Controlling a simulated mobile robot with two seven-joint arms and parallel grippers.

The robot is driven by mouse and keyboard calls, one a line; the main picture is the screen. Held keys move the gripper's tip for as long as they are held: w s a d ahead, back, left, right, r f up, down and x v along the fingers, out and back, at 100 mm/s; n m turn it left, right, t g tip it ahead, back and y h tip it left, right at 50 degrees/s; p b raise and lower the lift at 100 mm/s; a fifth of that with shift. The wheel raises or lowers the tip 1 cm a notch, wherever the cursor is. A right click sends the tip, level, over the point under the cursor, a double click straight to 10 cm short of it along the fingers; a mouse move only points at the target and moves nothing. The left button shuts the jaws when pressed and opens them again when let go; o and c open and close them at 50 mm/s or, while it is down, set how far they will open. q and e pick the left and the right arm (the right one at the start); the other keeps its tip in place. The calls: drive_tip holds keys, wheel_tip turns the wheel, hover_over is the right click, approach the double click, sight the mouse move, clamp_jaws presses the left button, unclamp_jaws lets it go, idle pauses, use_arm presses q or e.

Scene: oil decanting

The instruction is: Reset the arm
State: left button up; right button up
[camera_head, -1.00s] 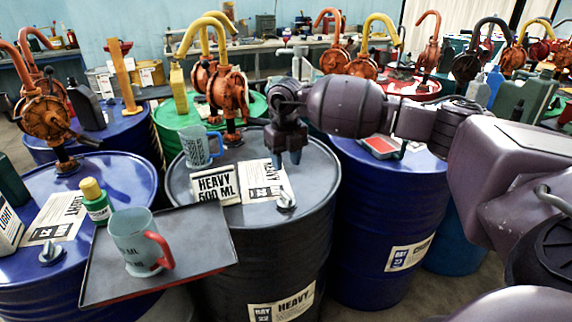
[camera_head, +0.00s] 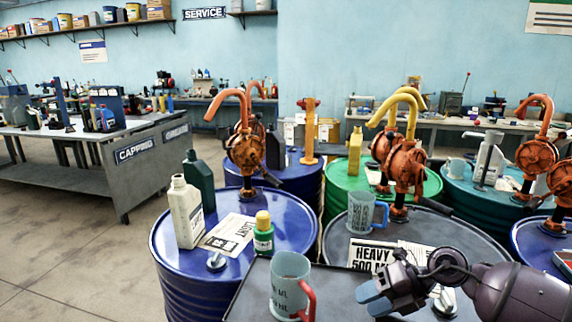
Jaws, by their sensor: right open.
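My right gripper (camera_head: 376,297) is in the lower right of the head view, its blue-grey fingertips pointing left. It is open and empty. It is beside a jug with a red handle (camera_head: 288,283) on a dark tray (camera_head: 247,296), apart from the jug. Behind the gripper is the black drum (camera_head: 338,244) with a "HEAVY 500 ML" sign (camera_head: 371,254) and a blue-grey jug (camera_head: 361,213). My right forearm comes in from the right edge. My left gripper is not in view.
A capping bench (camera_head: 130,172) stands far left. Floor is clear between.

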drive_tip(key=a+t+y, duration=0.1)
drive_tip(key=s+a+r+m+y, duration=0.1)
drive_tip(key=a, duration=0.1)
drive_tip(key=s+a+m+t+y, duration=0.1)
drive_tip(key=y, duration=0.1)
drive_tip(key=shift+a+r+t, duration=0.3)
drive_tip(key=shift+a, duration=0.1)
drive_tip(key=s+d+f+m+t+h, duration=0.35)
drive_tip(key=d+m+t+h, duration=0.35)
drive_tip(key=m, duration=0.7)
drive_tip(key=s+d+f+m+t+h, duration=0.2)
drive_tip(key=s+d+m+t+h, duration=0.25)
drive_tip(key=m+h, duration=0.65)
drive_tip(key=s+d+f+m+g+y, duration=0.1)
drive_tip(key=s+f+m+g, duration=0.25)
drive_tip(key=s, duration=0.45)
drive_tip(key=s+d+f+m+g+y, duration=0.1)
drive_tip(key=s+f+m+g, duration=0.15)
drive_tip(key=s+g, duration=0.4)
drive_tip(key=s+d+f+m+g+y, duration=0.1)
drive_tip(key=s+f+m+g, duration=0.15)
drive_tip(key=s, duration=0.65)
drive_tip(key=w+f+t, duration=0.7)
drive_tip(key=f, duration=0.3)
drive_tip(key=shift+w+f+n+t, duration=0.3)
drive_tip(key=shift+w+n+t, duration=0.1)
drive_tip(key=shift+n, duration=0.05)
